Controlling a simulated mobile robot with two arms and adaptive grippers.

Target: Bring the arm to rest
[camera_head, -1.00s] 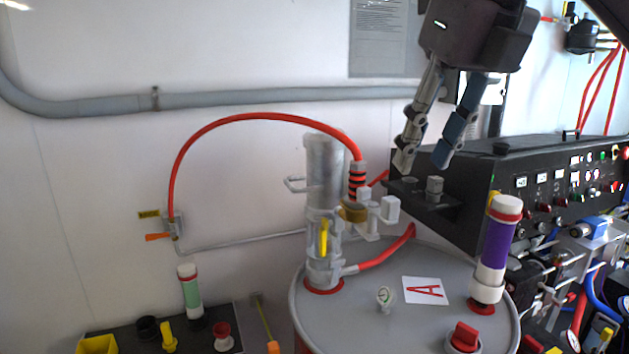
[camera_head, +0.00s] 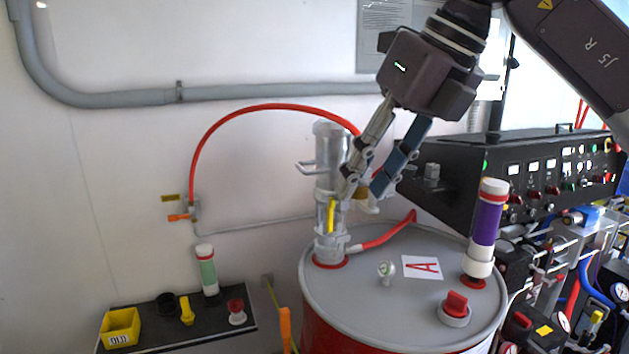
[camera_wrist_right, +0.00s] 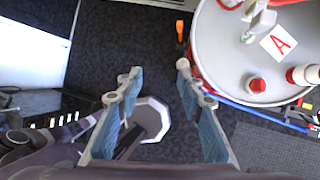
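My right gripper (camera_head: 361,194) hangs from the upper right in the head view, fingers pointing down, in front of the clear pump cylinder (camera_head: 329,143) and the red hose. Its fingers are spread, with nothing between them. In the right wrist view the open gripper (camera_wrist_right: 154,68) has dark floor between its fingers. The grey-topped drum (camera_head: 345,300) stands below it in the head view; the drum also shows at the upper right of the wrist view (camera_wrist_right: 225,60). My left gripper is not in view.
A black control box (camera_head: 480,172) stands right of the gripper. A purple cartridge (camera_head: 487,232) stands on the drum. A dark shelf (camera_head: 165,333) at lower left holds a yellow bin (camera_head: 120,327) and a green cartridge (camera_head: 207,272).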

